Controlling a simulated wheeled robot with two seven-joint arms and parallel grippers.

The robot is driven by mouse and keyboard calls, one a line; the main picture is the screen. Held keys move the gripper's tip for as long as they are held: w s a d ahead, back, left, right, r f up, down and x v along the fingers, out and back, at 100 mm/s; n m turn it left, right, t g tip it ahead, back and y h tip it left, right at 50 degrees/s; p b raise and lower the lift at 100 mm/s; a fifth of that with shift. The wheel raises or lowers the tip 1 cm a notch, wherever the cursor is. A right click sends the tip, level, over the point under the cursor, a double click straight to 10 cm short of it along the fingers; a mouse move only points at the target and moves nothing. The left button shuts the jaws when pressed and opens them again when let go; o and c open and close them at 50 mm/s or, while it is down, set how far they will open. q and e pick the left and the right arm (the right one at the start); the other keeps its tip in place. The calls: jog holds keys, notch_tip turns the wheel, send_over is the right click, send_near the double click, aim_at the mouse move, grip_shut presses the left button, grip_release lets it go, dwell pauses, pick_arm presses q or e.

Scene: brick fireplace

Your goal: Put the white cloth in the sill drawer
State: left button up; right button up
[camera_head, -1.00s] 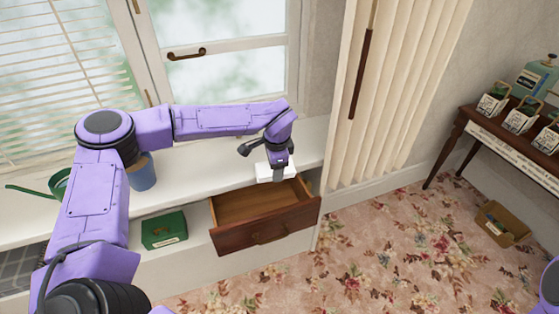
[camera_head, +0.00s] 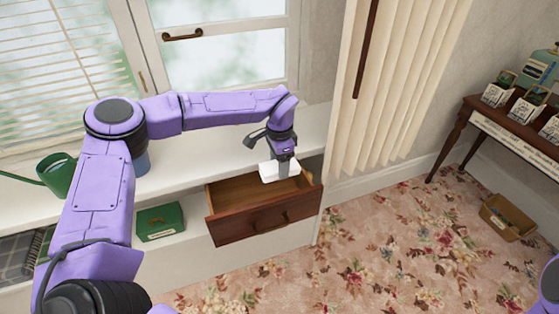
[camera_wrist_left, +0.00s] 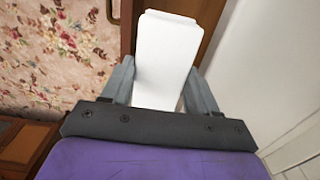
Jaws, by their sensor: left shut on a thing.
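The white cloth (camera_head: 271,172) is a folded white block, gripped by my left gripper (camera_head: 281,168) in the head view. It hangs over the back right part of the open wooden sill drawer (camera_head: 245,226). The drawer is pulled out and its visible floor is bare. In the left wrist view the cloth (camera_wrist_left: 167,55) stands between the two grey fingers of my left gripper (camera_wrist_left: 160,85), with brown drawer wood (camera_wrist_left: 127,30) beside it. Whether the cloth touches the drawer floor is unclear. My right gripper is not in view.
A green box (camera_head: 160,222) sits left of the drawer below the sill. A green watering can (camera_head: 57,175) and a blue pot (camera_head: 141,161) stand on the sill. The curtain (camera_head: 395,90) hangs to the right. Floral floor lies in front.

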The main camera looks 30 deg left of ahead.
pick_arm(q)
notch_tip(320, 180, down, 15)
jog(key=b, duration=1.2)
jog(key=shift+f+b, duration=0.15)
jog(key=shift+b, duration=0.25)
jog(key=shift+s+d+f+b, duration=0.1)
jog(key=shift+s+f+b, duration=0.25)
jog(key=shift+f, duration=0.1)
jog(key=o, duration=1.1)
jog(key=shift+c, duration=0.2)
jog(key=shift+o, duration=0.2)
jog(key=r, duration=1.1)
jog(key=shift+w+d+r, duration=0.1)
jog(key=shift+w+r, duration=0.2)
jog(key=shift+r, duration=0.05)
jog(key=shift+s+r, duration=0.1)
jog(key=shift+r, duration=0.35)
jog(key=shift+f, duration=0.15)
